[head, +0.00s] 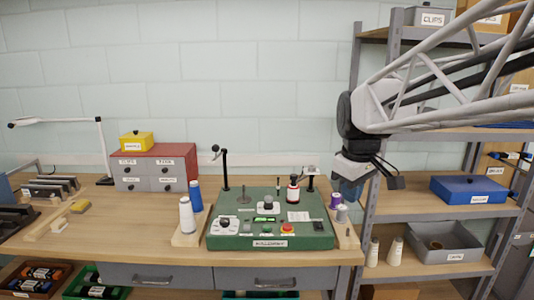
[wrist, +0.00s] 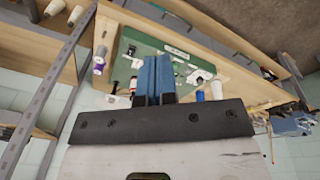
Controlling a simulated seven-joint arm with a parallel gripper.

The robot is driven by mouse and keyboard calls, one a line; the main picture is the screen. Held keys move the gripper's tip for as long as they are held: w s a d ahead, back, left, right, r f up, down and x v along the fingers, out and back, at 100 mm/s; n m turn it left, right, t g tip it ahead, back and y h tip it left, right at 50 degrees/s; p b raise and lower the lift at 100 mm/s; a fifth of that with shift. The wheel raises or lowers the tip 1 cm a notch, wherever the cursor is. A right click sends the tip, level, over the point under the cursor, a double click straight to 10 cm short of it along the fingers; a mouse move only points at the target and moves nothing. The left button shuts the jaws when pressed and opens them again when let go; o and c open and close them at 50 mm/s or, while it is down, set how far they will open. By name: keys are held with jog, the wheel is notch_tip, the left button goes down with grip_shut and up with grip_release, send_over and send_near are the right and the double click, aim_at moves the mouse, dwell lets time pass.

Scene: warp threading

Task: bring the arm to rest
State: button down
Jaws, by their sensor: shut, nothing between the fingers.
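My gripper (head: 347,188) hangs in the air at the right end of the workbench, in front of the shelf post in the head view. In the wrist view my gripper (wrist: 154,62) shows its two blue fingers side by side, shut with nothing between them. The green warping machine (head: 272,240) stands on the bench to the left of my gripper. It carries dials, a red button and a small lit display. It also shows behind the fingers in the wrist view (wrist: 133,45).
The wooden bench (head: 120,240) holds white and blue spools (head: 187,215) left of the machine and purple and grey spools (head: 335,201) right of it. A red-topped drawer box (head: 155,165) and a lamp (head: 103,140) stand further left. Shelves with a blue box (head: 468,189) are at right.

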jog(key=s+f+m, duration=0.3)
jog(key=s+f, duration=0.2)
jog(key=s, duration=0.6)
jog(key=s+f+m+t, duration=0.1)
jog(key=s+f+m, duration=0.3)
jog(key=s, duration=0.7)
jog(key=shift+s+f+m, duration=0.2)
jog(key=shift+f+m, duration=0.1)
jog(key=shift+f, duration=0.65)
jog(key=shift+w, duration=0.1)
